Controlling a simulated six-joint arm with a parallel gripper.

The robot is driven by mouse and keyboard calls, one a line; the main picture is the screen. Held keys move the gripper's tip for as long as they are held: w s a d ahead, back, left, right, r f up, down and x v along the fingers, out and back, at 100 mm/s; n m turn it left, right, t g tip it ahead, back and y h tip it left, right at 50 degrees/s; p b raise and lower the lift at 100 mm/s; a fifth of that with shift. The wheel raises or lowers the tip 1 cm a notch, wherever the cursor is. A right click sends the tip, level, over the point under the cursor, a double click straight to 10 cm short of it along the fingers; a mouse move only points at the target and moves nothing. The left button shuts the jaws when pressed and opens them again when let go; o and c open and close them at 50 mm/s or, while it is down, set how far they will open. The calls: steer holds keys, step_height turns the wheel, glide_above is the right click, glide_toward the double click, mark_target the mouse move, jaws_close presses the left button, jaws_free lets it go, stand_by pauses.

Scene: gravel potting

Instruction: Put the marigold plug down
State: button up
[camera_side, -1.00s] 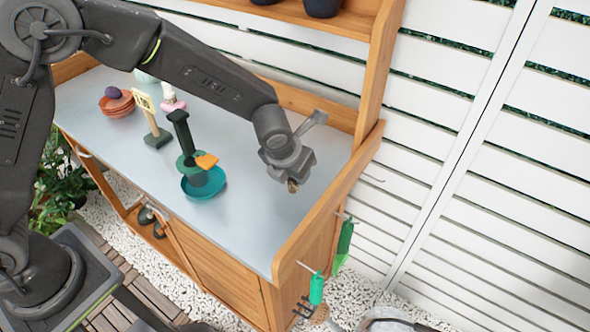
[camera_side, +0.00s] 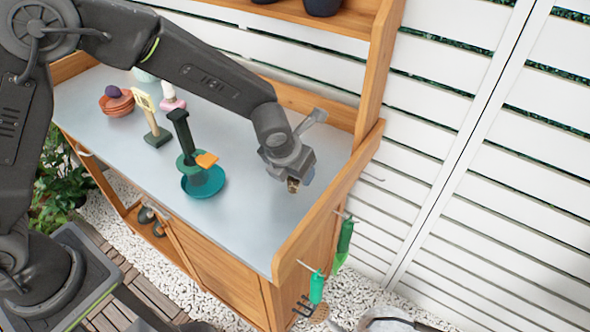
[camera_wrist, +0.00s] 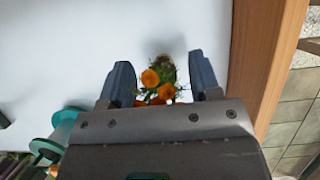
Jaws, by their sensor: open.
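The marigold plug (camera_wrist: 151,78) shows in the wrist view as orange flowers with green leaves and a brown root end. It lies between the two fingers of my gripper (camera_wrist: 160,66), with visible gaps on both sides. The fingers are open. In the side view my gripper (camera_side: 290,172) is low over the right end of the bench, and a small brown part of the plug (camera_side: 293,186) shows beneath it. The rest of the plug is hidden by the gripper there. I cannot tell whether the plug is touching the bench top.
The grey bench top (camera_side: 245,215) is clear around the gripper. The wooden side wall (camera_side: 325,205) is close on the right. Terracotta saucers (camera_side: 117,107) sit farther left.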

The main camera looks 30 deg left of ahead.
steer(key=s+a+r+n, duration=0.3)
steer(key=s+r+n, duration=0.1)
steer(key=r, duration=0.4)
steer(key=s+a+r+n, duration=0.3)
steer(key=s+r+n, duration=0.1)
steer(key=r, duration=0.4)
steer(key=s+a+r+n, duration=0.1)
steer(key=s+a+n, duration=0.2)
steer(key=n, duration=0.6)
steer(key=s+a+r+n, duration=0.1)
steer(key=s+a+n, duration=0.2)
steer(key=s+n, duration=0.5)
steer(key=s+a+r+n+t, duration=0.1)
steer(key=s+a+n, duration=0.3)
steer(key=n, duration=0.7)
steer(key=shift+s+r, duration=0.5)
steer(key=shift+s, duration=0.35)
